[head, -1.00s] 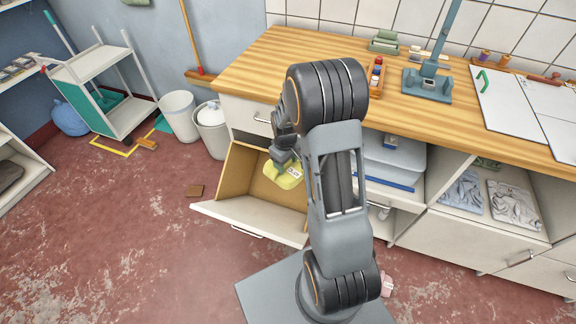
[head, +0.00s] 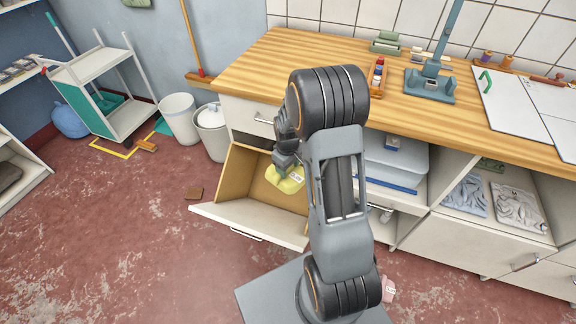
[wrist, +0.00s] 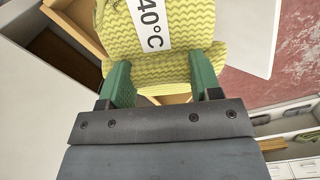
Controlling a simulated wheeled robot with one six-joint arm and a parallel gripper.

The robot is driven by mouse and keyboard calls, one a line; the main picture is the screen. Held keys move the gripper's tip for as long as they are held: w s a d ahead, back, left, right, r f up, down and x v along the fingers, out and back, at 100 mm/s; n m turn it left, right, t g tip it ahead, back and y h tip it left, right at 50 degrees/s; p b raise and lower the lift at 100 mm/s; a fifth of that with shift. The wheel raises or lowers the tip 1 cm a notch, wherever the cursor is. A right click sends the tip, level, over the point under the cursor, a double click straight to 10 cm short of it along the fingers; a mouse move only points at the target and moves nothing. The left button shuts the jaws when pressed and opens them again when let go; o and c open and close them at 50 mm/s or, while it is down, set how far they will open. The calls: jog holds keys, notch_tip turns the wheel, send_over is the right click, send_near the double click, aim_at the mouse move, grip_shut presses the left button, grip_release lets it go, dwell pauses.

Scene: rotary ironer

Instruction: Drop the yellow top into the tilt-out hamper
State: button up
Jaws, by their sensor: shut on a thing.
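The yellow top (head: 284,180) is a folded, wavy-knit bundle hanging from my gripper (head: 285,165). In the wrist view the yellow top (wrist: 190,25) carries a white "40°C" label and sits between the green fingertips of my gripper (wrist: 162,82), which are shut on it. The tilt-out hamper (head: 238,172) is tipped open under the worktop, with a tan inside and a white front panel. The top is over the hamper's opening. I cannot tell how far it is above the hamper's floor.
The wooden worktop (head: 320,75) overhangs the hamper's back. Blue-grey stacked boxes (head: 395,160) stand on a shelf to the right. Two white bins (head: 180,118) stand to the left.

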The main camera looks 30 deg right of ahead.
aim_at(288, 178)
jog(key=shift+f+b, duration=2.25)
jog(key=shift+f, duration=1.1)
jog(key=o, duration=1.1)
notch_tip(288, 178, up, 14)
jog(key=shift+f+p, duration=0.1)
jog(key=shift+p, duration=1.1)
